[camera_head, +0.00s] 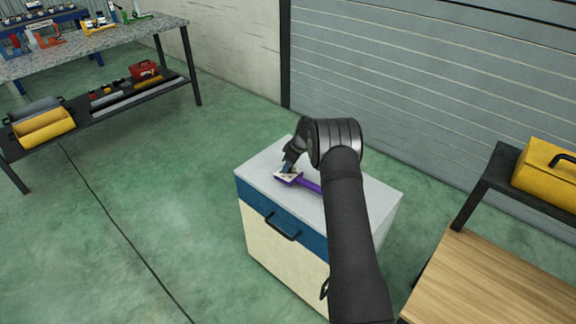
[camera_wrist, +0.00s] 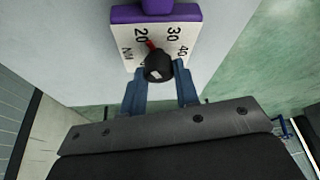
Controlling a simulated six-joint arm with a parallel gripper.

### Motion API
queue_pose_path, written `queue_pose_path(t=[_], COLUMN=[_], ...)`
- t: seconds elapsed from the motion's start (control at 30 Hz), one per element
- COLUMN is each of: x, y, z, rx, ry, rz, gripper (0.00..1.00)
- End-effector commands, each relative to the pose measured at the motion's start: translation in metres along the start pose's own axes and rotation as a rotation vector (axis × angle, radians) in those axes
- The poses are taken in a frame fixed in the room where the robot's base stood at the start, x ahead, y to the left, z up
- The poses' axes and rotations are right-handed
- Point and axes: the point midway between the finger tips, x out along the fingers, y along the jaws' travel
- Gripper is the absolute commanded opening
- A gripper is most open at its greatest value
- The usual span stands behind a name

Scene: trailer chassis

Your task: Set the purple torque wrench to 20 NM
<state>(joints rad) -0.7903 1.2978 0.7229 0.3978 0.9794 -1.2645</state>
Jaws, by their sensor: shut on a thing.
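The purple torque wrench (camera_head: 308,186) lies on top of the cabinet (camera_head: 255,171). Its white dial plate (camera_wrist: 187,34) fills the upper middle of the wrist view, with 20, 30, 40 and NM printed on it. A black knob (camera_wrist: 158,67) with a red pointer (camera_wrist: 150,45) sits at the plate's near edge. The pointer is aimed up and left, close to the 20 mark. My gripper (camera_wrist: 157,75) is shut on the knob, one blue-grey finger on each side; it also shows over the dial in the head view (camera_head: 287,168). The fingertips' contact is partly hidden.
The cabinet has a blue drawer (camera_head: 262,219) with a black handle. A workbench (camera_head: 110,36) with tools stands at the back left. A wooden-topped bench (camera_head: 490,285) and a yellow toolbox (camera_head: 545,178) are at the right. The cabinet top around the wrench is clear.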

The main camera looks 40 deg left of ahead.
Motion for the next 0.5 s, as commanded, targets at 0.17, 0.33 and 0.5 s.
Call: queue_pose_path(t=[0.17,0.33,0.5], x=[-0.0001,0.0001,-0.0001], y=[0.0012,0.0011,0.0012], z=[0.0007,0.001,0.0009], rx=[-0.056,-0.081,-0.089], ry=[0.001,0.001,0.001], rz=[-0.028,-0.042,-0.046], gripper=[0.06,0.06,0.06])
